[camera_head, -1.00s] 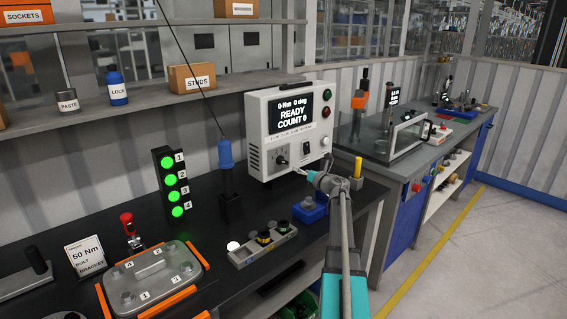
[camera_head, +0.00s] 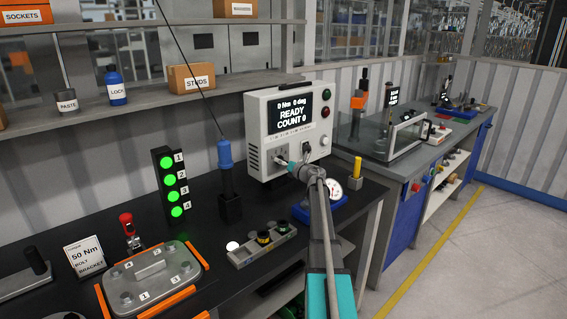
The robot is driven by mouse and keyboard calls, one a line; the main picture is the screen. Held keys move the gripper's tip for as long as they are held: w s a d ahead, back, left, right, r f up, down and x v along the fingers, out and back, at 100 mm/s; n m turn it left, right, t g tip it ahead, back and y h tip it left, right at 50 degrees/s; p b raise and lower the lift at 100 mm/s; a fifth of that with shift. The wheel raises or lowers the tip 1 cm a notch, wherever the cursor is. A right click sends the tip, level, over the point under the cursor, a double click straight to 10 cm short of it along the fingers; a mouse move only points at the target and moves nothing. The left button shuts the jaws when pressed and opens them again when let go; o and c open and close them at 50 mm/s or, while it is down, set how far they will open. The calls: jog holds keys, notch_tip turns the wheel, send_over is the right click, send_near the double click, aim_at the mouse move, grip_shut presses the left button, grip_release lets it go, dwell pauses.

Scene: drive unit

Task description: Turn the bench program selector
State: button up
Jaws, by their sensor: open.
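The white controller box (camera_head: 258,112) stands at the back of the black bench, its screen (camera_head: 289,112) reading 0 Nm 0 deg, READY, COUNT 0. The program selector is on the lower left of its front panel, around the spot where my gripper (camera_head: 281,162) is. My gripper's tip is at or very near the selector and hides most of it. I cannot tell whether it touches. The gripper looks small here and its fingers are hard to make out; it holds nothing visible.
A green light column (camera_head: 170,185) and a blue-handled tool (camera_head: 226,155) stand left of the box. A socket tray (camera_head: 262,244), a round gauge on a blue base (camera_head: 333,190) and a yellow-topped post (camera_head: 357,168) are near my arm. A grey cover (camera_head: 150,278) lies front left.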

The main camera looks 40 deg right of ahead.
jog(key=c, duration=1.1)
jog(key=shift+d, duration=0.3)
jog(key=shift+c, duration=0.2)
jog(key=shift+a, duration=0.2)
